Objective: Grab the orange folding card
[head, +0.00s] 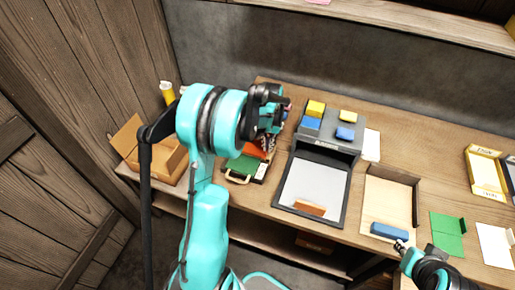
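An orange piece (256,151), which looks like the orange folding card, lies on the left part of the table by a green item with a handle (244,167). My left gripper (268,140) is just above and beside it, pointing down, and partly hides it. I cannot tell whether the fingers touch it or how far they are apart. My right gripper (402,246) is low at the right, close to a blue block (388,231); its fingers are too small to read.
A grey mould (318,148) with blue and yellow blocks stands mid-table, a brown-orange piece (310,208) at its front. A wooden tray (388,197), a green folded card (447,234) and a yellow frame (484,172) are on the right. A cardboard box (160,156) is at left.

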